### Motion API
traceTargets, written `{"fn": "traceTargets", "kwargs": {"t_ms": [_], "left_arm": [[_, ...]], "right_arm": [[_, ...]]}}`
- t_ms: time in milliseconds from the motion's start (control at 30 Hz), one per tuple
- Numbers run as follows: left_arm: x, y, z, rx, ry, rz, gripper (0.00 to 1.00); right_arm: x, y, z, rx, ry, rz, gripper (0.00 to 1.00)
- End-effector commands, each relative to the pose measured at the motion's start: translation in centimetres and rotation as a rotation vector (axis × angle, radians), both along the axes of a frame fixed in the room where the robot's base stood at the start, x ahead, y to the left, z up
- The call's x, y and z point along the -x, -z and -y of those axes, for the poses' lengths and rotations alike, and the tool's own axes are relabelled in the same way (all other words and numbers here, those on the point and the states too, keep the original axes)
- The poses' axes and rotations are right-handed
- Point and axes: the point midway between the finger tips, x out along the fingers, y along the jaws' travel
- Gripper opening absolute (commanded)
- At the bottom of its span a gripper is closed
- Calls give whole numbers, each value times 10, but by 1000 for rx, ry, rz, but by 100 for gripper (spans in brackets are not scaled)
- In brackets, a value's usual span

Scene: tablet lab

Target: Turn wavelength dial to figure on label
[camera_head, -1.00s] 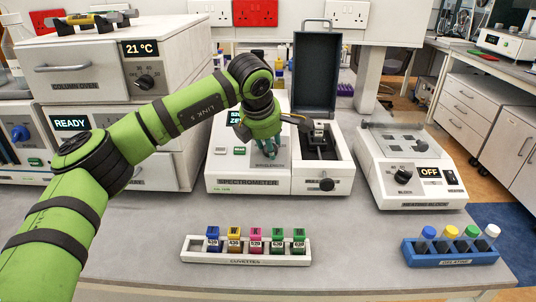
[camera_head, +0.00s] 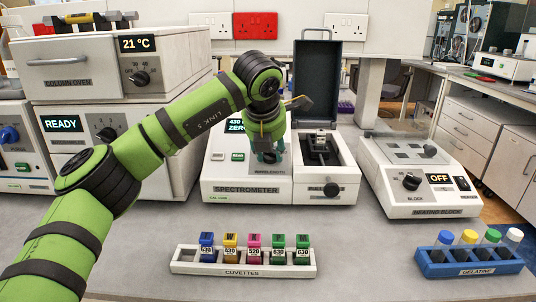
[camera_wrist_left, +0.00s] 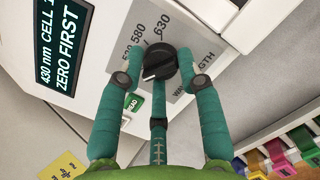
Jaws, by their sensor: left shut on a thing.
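The spectrometer (camera_head: 215,188) stands on the bench with its compartment lid (camera_head: 317,75) raised. Its black wavelength dial (camera_wrist_left: 160,62) shows in the left wrist view, with printed figures 630, 580 and a partly covered 520 around it. A pale mark on the dial points to the lower left. My left gripper (camera_head: 267,152) reaches down onto the dial; its teal fingers (camera_wrist_left: 160,78) are closed around the dial's sides. The spectrometer display (camera_wrist_left: 62,45) reads "430 nm CELL 1 ZERO FIRST". My right gripper is out of view.
A white cuvette rack (camera_head: 243,270) with several coloured, numbered cuvettes stands in front. A blue gelatine rack (camera_head: 470,268) is at the front right. The heating block (camera_head: 425,195) stands to the right, the column oven (camera_head: 75,70) to the left. Bare bench lies between racks and instruments.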

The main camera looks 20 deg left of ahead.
Motion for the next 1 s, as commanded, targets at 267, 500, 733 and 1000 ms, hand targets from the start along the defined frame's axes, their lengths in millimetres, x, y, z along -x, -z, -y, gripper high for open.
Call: {"fn": "traceTargets", "kwargs": {"t_ms": [267, 500, 733, 1000], "left_arm": [[-2, -5, 3, 26, -41, 22, 4], [-2, -6, 2, 28, -47, 25, 3], [-2, -7, 1, 26, -48, 25, 59], [-1, -4, 0, 24, -49, 18, 59]], "right_arm": [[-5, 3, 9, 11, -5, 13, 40], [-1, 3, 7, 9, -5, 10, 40], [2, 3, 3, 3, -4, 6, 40], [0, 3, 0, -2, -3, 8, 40]]}}
